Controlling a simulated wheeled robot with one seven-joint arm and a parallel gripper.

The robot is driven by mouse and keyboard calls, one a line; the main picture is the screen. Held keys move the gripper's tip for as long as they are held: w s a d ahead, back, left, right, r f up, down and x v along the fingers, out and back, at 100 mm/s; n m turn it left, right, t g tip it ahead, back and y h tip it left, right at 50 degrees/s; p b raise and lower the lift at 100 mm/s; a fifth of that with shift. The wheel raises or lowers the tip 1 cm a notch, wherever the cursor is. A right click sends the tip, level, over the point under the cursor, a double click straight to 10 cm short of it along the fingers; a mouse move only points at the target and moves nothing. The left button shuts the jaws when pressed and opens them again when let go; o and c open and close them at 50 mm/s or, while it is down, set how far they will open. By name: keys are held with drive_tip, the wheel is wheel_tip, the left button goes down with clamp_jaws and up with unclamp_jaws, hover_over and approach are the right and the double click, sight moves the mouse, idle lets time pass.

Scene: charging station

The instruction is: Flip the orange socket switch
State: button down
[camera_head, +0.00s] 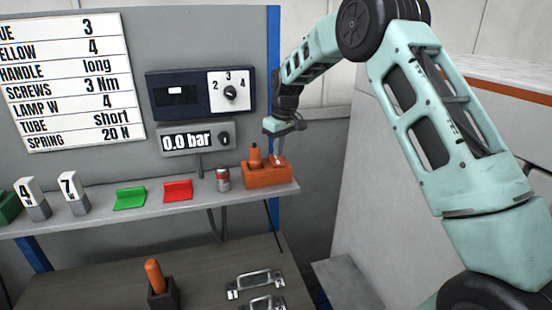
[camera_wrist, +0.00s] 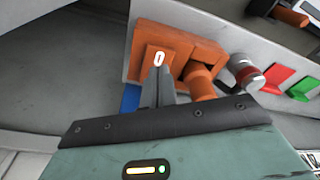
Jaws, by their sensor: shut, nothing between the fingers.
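The orange socket (camera_head: 264,180) sits at the right end of the grey shelf. In the wrist view the socket (camera_wrist: 198,47) fills the upper middle. Its orange switch (camera_wrist: 150,56) is a raised square plate with a white oval mark. An orange plug (camera_wrist: 202,84) stands in the socket beside the switch; it also shows in the head view (camera_head: 255,159). My gripper (camera_wrist: 159,72) is shut and empty, its fingertips over the switch just below the white mark. I cannot tell whether they touch it. In the head view my gripper (camera_head: 278,154) points down at the socket from above.
A red-and-silver cylinder (camera_head: 223,179) stands left of the socket. Further left on the shelf are a red piece (camera_head: 178,190) and a green piece (camera_head: 130,198).

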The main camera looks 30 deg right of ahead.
sight(278, 163)
wheel_tip(278, 163, up, 5)
drive_tip(key=p, duration=0.3)
idle(0.5)
drive_tip(key=s+a+f+n+g+y+b, duration=0.1)
drive_tip(key=s+a+f+b, duration=0.3)
drive_tip(key=s+a, duration=0.55)
drive_tip(key=s+a+f+n+b, duration=0.1)
drive_tip(key=s+a+f+b, duration=0.2)
drive_tip(key=s+a+b, duration=0.5)
drive_tip(key=s+a+f+b, duration=0.2)
drive_tip(key=s+f, duration=0.1)
drive_tip(key=s, duration=0.6)
drive_tip(key=s+a+f+n+b, duration=0.1)
drive_tip(key=s+f, duration=0.3)
drive_tip(key=s, duration=0.5)
drive_tip(key=s+a+f+n+h+b, duration=0.1)
drive_tip(key=s+a+f+b, duration=0.2)
drive_tip(key=s, duration=0.6)
drive_tip(key=shift+s+f+g, duration=0.35)
drive_tip(key=shift+f+g, duration=0.05)
drive_tip(key=shift+f, duration=0.1)
